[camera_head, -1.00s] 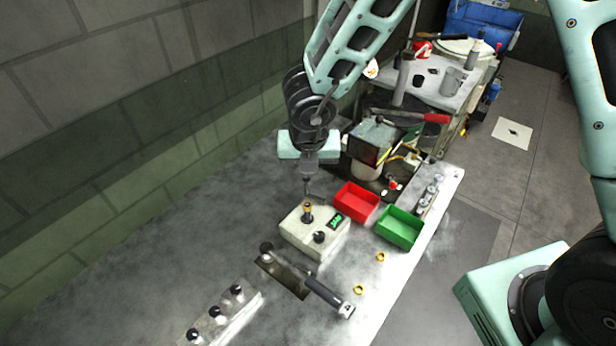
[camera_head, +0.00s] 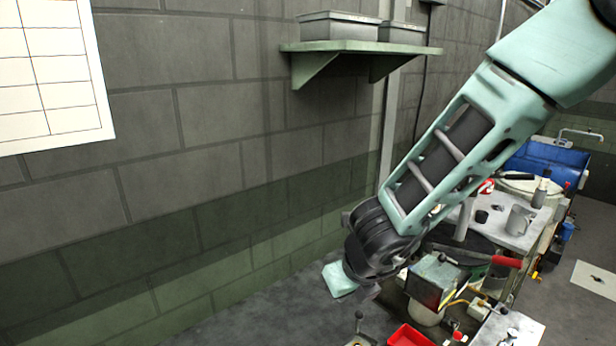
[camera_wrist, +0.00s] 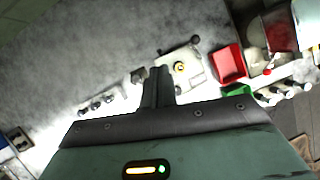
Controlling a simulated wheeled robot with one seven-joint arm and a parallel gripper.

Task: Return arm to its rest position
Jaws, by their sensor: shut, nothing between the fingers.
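My gripper (camera_wrist: 158,80) is shut and empty, with its two dark fingers together in the wrist view. It hangs above the grey workbench (camera_wrist: 125,45), apart from the things on it. In the head view my arm reaches down from the upper right, and the gripper end (camera_head: 371,292) is partly hidden behind the wrist joint. A pale control box (camera_wrist: 193,70) with a brass-coloured knob lies beyond the fingertips in the wrist view.
A red bin (camera_wrist: 228,64) and a green bin (camera_wrist: 238,90) stand right of the control box. A machine (camera_head: 432,283) stands beside the arm. A wall shelf (camera_head: 350,46) with grey trays is at upper middle.

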